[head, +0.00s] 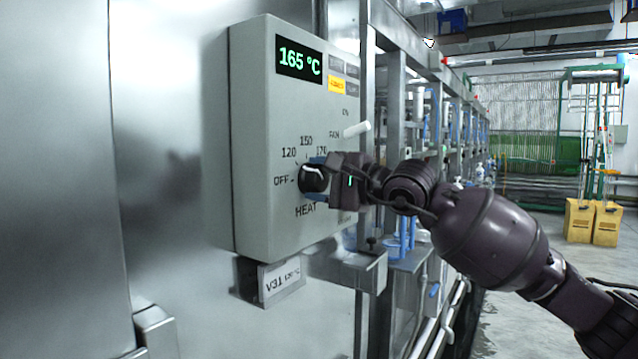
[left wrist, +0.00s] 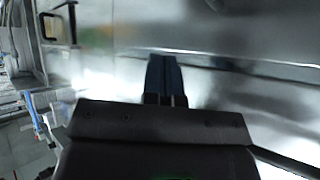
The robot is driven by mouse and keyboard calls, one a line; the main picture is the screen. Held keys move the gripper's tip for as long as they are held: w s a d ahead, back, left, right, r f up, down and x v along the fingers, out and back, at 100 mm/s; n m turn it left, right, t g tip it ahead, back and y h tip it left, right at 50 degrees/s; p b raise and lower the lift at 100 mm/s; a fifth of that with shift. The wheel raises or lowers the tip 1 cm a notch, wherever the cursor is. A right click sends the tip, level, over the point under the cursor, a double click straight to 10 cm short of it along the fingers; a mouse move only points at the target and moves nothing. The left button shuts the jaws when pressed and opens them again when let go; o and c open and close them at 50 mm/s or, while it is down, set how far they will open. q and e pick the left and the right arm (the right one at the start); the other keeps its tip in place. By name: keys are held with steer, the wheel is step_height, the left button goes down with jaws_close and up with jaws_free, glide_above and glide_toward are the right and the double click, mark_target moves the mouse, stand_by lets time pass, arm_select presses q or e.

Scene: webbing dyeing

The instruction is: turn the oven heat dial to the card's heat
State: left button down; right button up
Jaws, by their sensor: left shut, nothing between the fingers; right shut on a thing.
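The black heat dial (head: 313,178) is on the front of the grey control box (head: 262,140), above the word HEAT. The marks OFF, 120, 150 and 170 stand around it. My right gripper (head: 316,180) is shut on the dial, its blue fingertips above and below the knob. The exact pointer direction is hard to tell. The display (head: 299,61) reads 165 °C. A white card (head: 281,281) hangs below the box; its print is small and hard to read. My left gripper (left wrist: 166,78) is shut and empty in the left wrist view, before blurred shiny metal.
A white FAN lever (head: 356,129) sticks out of the box near my right gripper. Metal posts and pipes run along the right of the box.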

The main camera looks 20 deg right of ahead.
stand_by(0.4)
steer(key=o, duration=0.9)
steer(key=v, duration=1)
steer(key=shift+s+d, duration=0.25)
steer(key=shift+s, duration=0.1)
